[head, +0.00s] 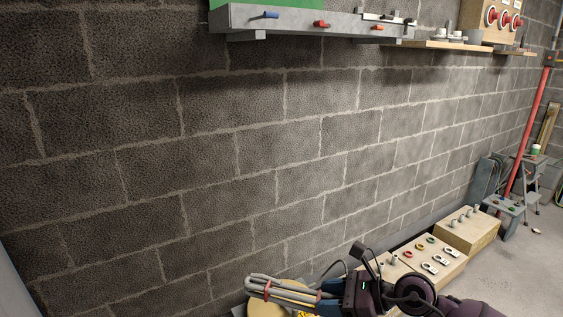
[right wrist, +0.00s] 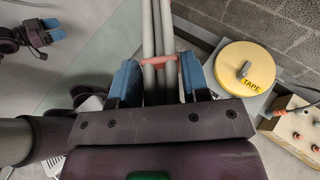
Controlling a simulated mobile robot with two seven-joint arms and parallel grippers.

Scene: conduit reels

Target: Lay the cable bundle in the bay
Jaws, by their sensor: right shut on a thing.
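The cable bundle (head: 283,291), several grey strands with red ties, juts left from my right gripper (head: 335,292) in the head view. In the right wrist view the bundle (right wrist: 158,25) runs between the two blue fingers of the right gripper (right wrist: 158,80), with a red tie (right wrist: 158,61) across it at the fingertips. The right gripper is shut on it. My left gripper (right wrist: 52,29) shows small at the top left of the right wrist view, apart from the bundle; its jaw gap is unclear. I cannot make out the bay in either view.
A yellow round thing marked TAPE (right wrist: 245,69) lies close beside the right gripper. Wooden boxes with fittings (head: 425,262) stand along the block wall (head: 230,150). A shelf (head: 300,22) hangs above. A step stool (head: 510,205) and red pole (head: 530,120) are at far right.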

